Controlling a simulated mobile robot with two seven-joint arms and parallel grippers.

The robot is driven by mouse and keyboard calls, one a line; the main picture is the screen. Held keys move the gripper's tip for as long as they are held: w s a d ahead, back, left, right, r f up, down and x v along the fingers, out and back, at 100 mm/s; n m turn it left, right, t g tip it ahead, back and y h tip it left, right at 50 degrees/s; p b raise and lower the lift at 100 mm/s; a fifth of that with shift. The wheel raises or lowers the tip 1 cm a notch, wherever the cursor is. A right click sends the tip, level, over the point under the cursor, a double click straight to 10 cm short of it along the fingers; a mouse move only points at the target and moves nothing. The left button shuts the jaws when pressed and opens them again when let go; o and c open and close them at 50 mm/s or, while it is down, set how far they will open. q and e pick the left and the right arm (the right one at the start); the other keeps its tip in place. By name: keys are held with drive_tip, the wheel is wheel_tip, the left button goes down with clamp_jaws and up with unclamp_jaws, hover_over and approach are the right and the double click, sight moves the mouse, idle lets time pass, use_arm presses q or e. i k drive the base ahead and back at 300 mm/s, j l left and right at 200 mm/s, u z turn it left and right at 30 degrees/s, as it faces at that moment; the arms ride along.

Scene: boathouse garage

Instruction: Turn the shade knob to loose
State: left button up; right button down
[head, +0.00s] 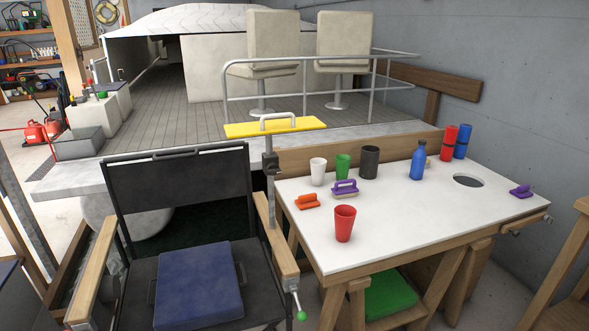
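A yellow panel (274,127) with a pale handle on top sits on an upright post beside the right armrest of a black folding chair (183,180). A dark clamp-like block (271,164) is on the post just under the panel. A small metal lever with a green ball end (300,314) hangs below the front of the right armrest (276,238). I cannot tell which of these parts is the shade knob, and no loose marking is readable. Neither of my grippers is in view.
A blue cushion (198,283) lies on the chair seat. The white table (407,228) at right bears cups, a blue bottle (418,163), red and blue cylinders and small handled blocks. A boat deck with railing is behind. A green cushion (388,294) is under the table.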

sight(272, 168)
drive_tip(key=i+l, duration=0.15)
drive_tip(key=l, duration=0.2)
drive_tip(key=i+l, duration=0.15)
drive_tip(key=l, duration=0.2)
drive_tip(key=i+l, duration=0.2)
drive_tip(key=l, duration=0.15)
drive_tip(key=u, duration=0.05)
